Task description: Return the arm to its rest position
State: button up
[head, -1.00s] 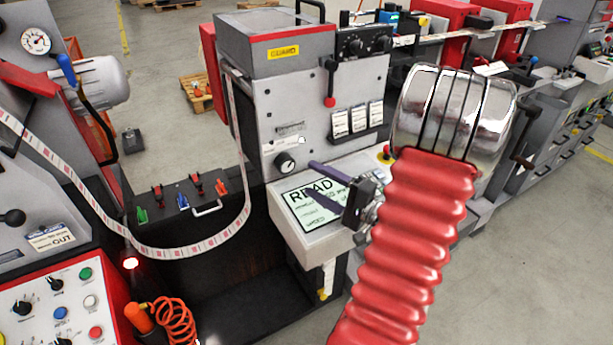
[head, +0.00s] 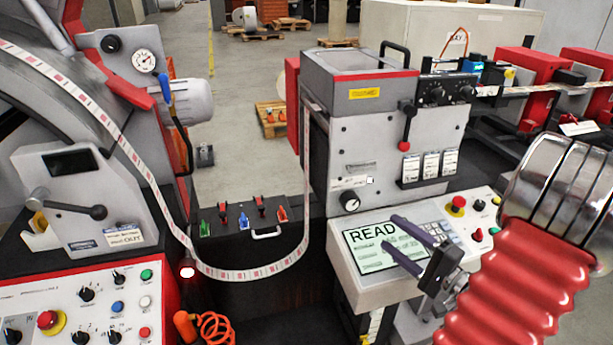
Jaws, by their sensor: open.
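My arm, with a red ribbed sleeve (head: 520,300) and a shiny metal joint (head: 563,190), comes in at the right side of the head view. My gripper (head: 392,240) has two dark purple fingers pointing left. They are apart, with nothing between them. In the picture the fingers overlap the lit screen (head: 372,262) that reads READ; I cannot tell how far in front of the panel they are. The rest of the arm is outside the frame.
A grey guard box (head: 365,130) with a red-knobbed lever (head: 406,125) stands behind the screen. A printed label web (head: 150,180) hangs in a loop at the left. A button panel (head: 80,310) fills the lower left. Open floor (head: 240,80) shows behind.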

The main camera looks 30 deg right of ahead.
jog(key=w+a+n+g+y, duration=0.1)
jog(key=a, duration=0.2)
jog(key=w+a+r+n+g+y, duration=0.1)
jog(key=a+y, duration=0.1)
jog(key=a, duration=0.2)
jog(key=w+a+n+g+y, duration=0.1)
jog(key=w+a+n+y, duration=0.1)
jog(key=a, duration=0.1)
jog(key=shift+w+a+r, duration=0.1)
jog(key=shift+a+r, duration=0.1)
jog(key=shift+r, duration=0.05)
jog(key=s+a+n+g+h, duration=0.1)
jog(key=s+a+n+g, duration=0.35)
jog(key=a, duration=0.65)
jog(key=s+a+n+g, duration=0.1)
jog(key=a+n+g, duration=0.4)
jog(key=a+g, duration=0.45)
jog(key=s+a+r+n+t+h, duration=0.1)
jog(key=a+r+n+t+h, duration=0.2)
jog(key=r+h, duration=0.3)
jog(key=shift+s+a+r+n+t, duration=0.2)
jog(key=shift+r+n+t, duration=0.1)
jog(key=shift+n+t, duration=0.5)
